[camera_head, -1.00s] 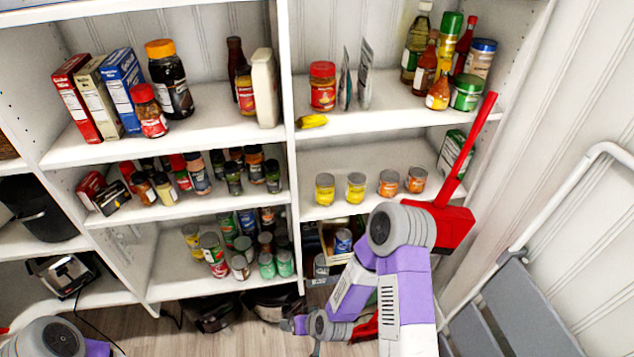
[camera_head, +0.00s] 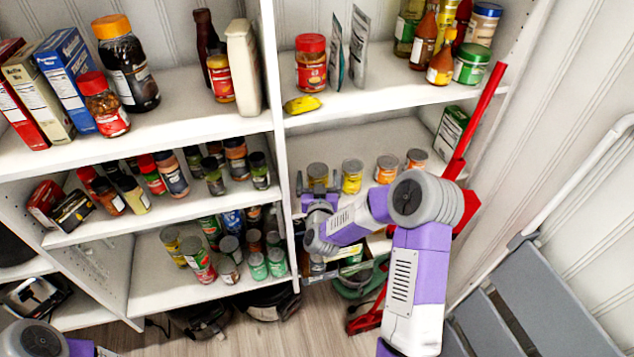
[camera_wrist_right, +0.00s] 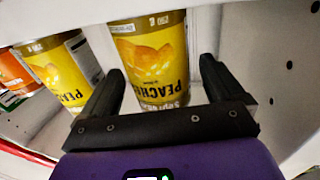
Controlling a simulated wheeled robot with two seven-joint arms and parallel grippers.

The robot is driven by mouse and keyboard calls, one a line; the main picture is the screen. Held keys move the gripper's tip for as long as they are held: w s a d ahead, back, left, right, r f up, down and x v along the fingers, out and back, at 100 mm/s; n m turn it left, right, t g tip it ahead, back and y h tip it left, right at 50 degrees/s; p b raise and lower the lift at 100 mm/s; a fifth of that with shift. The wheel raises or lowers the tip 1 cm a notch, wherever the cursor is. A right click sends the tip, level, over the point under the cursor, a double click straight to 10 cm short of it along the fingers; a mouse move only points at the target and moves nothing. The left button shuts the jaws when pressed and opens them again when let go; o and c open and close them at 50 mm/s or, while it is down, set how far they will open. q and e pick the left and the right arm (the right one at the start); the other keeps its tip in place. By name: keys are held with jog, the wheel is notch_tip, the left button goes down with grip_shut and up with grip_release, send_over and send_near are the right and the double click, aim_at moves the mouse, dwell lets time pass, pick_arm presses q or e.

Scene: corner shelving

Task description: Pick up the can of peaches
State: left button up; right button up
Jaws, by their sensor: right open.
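A yellow can of peaches (camera_head: 317,173) stands at the left end of a can row on the middle right shelf. Its label reads PEACHES, upside down, in the right wrist view (camera_wrist_right: 150,60). My right gripper (camera_head: 316,184) is open in front of this can. In the wrist view its two black fingers (camera_wrist_right: 163,70) lie on either side of the can's lower picture area; whether they touch it is unclear. A second yellow peach can (camera_head: 352,177) stands beside it and also shows in the wrist view (camera_wrist_right: 60,72). My left gripper is out of view.
Two orange cans (camera_head: 386,168) (camera_head: 416,158) stand further right in the row. A shelf divider (camera_head: 283,150) is close left of the gripper. A red broom (camera_head: 482,115) leans at right. A yellow item (camera_head: 303,105) lies on the shelf above.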

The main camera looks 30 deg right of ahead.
jog(key=shift+x, duration=1.4)
jog(key=shift+c, duration=0.4)
jog(key=shift+r, duration=0.1)
jog(key=c, duration=1.2)
